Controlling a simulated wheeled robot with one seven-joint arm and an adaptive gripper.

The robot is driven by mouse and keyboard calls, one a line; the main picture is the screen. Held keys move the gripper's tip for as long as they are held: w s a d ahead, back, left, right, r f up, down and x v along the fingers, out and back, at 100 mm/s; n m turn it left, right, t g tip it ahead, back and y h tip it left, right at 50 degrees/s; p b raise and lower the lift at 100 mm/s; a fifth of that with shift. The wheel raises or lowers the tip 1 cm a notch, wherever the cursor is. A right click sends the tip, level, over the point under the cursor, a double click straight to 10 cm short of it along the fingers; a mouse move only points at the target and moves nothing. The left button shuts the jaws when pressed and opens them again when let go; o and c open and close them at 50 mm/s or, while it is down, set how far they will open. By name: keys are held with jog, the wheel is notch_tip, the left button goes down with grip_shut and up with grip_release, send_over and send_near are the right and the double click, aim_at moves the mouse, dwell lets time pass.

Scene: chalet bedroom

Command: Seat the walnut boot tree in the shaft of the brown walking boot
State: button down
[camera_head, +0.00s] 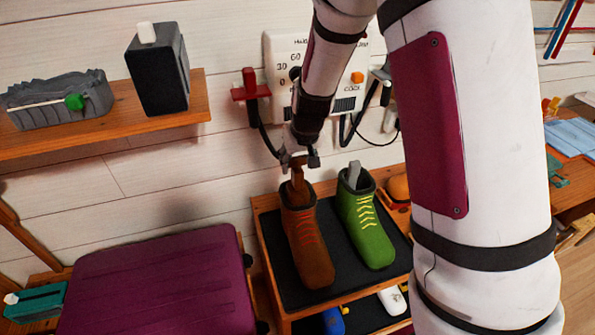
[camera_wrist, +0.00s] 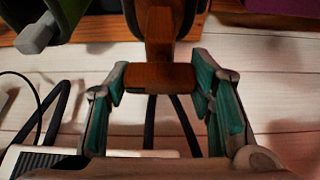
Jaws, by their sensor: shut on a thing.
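The brown walking boot (camera_head: 308,246) with red laces stands upright on a dark-topped wooden rack (camera_head: 268,247). The walnut boot tree (camera_head: 297,181) is upright, with its lower part inside the boot's shaft and its upper part above the rim. My gripper (camera_head: 299,161) is directly above the boot, shut on the top of the boot tree. In the wrist view, the tree's brown block (camera_wrist: 160,78) lies between the teal finger pads, and its stem runs into the dark shaft opening. The tree's lower end is hidden in the boot.
A green boot (camera_head: 367,232) with a grey tree (camera_head: 354,172) stands close on the right. A white wall panel (camera_head: 283,46) with cables is behind. A purple case (camera_head: 160,285) is left of the rack. A wall shelf (camera_head: 190,99) is at upper left.

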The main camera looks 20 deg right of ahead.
jog(key=shift+f, duration=2)
jog(key=c, duration=0.7)
grip_release()
jog(key=shift+c, duration=0.2)
jog(key=shift+s+r, duration=0.1)
jog(key=shift+r, duration=0.35)
jog(key=s+r+y+p, duration=0.1)
jog(key=s+r, duration=1.7)
jog(key=r, duration=0.4)
jog(key=s+r+h, duration=0.1)
jog(key=s+r, duration=0.2)
jog(key=s, duration=1.1)
jog(key=shift+s+d, duration=0.15)
jog(key=shift+d, duration=0.05)
